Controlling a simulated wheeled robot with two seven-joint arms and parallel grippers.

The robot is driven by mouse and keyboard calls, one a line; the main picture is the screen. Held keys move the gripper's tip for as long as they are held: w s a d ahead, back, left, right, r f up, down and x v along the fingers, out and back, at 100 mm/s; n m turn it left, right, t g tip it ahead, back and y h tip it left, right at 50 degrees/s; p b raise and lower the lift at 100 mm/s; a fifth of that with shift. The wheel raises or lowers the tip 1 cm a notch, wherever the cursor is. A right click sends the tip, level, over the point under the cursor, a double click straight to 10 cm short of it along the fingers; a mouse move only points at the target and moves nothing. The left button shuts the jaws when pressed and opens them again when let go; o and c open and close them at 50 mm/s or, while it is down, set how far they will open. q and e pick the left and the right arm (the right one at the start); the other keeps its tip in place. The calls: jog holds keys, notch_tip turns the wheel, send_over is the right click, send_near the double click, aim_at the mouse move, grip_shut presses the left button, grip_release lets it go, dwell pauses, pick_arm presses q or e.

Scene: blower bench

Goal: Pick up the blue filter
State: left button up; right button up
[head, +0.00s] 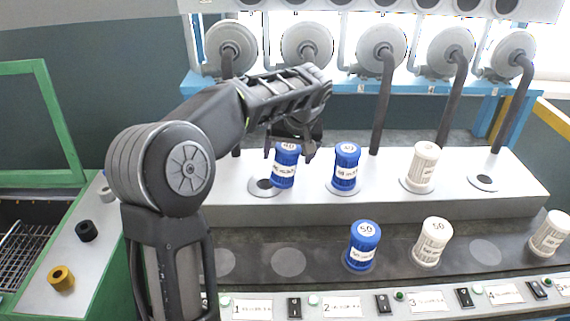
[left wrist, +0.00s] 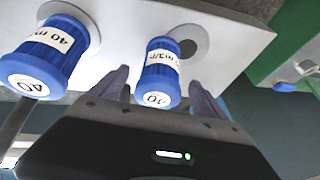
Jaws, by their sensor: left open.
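In the left wrist view the blue filter (left wrist: 160,74) is between the two open fingers of my left gripper (left wrist: 160,92), with gaps on both sides. A second blue filter (head: 346,167) stands on the seat to the right, and a third blue filter (head: 364,246) stands on the lower dark shelf. My right gripper is not in view.
White filters stand on the ledge (head: 423,167) and on the lower shelf (head: 433,242). An empty seat (head: 483,182) is at the right. Grey hoses and round blowers (head: 382,50) line the back. A green box frame (head: 40,65) is at the left.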

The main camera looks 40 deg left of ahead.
pick_arm(q)
jog(key=p+x, duration=0.1)
jog(key=x, duration=0.4)
jog(key=shift+f, duration=0.1)
jog(key=shift+c, duration=0.5)
jog(key=c, duration=1.6)
jog(key=shift+o, duration=0.2)
notch_tip(320, 180, up, 10)
jog(key=shift+r, duration=0.1)
dwell(0.4)
